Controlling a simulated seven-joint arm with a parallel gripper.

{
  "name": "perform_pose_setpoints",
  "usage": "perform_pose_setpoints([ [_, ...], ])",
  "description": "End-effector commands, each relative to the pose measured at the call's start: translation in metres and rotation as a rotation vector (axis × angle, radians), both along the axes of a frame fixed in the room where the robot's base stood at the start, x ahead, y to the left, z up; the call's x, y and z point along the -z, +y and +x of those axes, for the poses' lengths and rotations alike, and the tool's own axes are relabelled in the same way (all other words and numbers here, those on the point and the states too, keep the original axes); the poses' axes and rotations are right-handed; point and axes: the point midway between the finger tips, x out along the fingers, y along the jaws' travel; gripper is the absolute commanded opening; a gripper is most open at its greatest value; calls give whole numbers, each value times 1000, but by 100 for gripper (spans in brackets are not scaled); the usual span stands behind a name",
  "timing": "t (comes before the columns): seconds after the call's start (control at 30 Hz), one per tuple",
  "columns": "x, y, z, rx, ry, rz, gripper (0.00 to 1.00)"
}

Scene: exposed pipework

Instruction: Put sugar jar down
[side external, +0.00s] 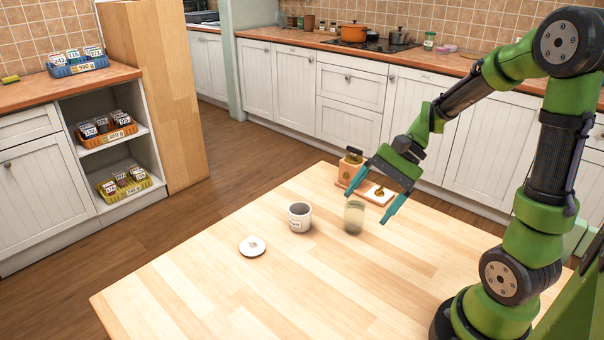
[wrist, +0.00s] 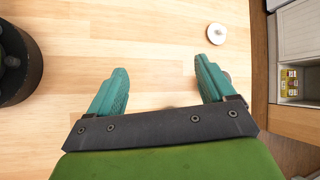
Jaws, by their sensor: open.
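A white jar (side external: 300,217) with a small label stands upright and open on the wooden table; I cannot read the label. Its likely lid, a white disc with a knob (side external: 252,246), lies on the table to its left and also shows in the wrist view (wrist: 217,34). A translucent greenish glass jar (side external: 354,218) stands to the right of the white jar. My gripper (side external: 366,206) is open, with its teal fingers above the table near the glass jar. In the wrist view, only bare table shows between my fingertips (wrist: 160,72).
The table's front and left (side external: 210,300) are clear. Shelves with colored baskets (side external: 108,131) and kitchen counters lie beyond the table.

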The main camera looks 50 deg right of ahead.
Motion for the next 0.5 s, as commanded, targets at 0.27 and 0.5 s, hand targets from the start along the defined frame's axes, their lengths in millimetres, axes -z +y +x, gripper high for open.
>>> perform_pose_setpoints([
  [0.27, -53, 56, -31, -440, -384, -519, 83],
  [0.5, -86, 74, -43, -603, -663, -792, 83],
])
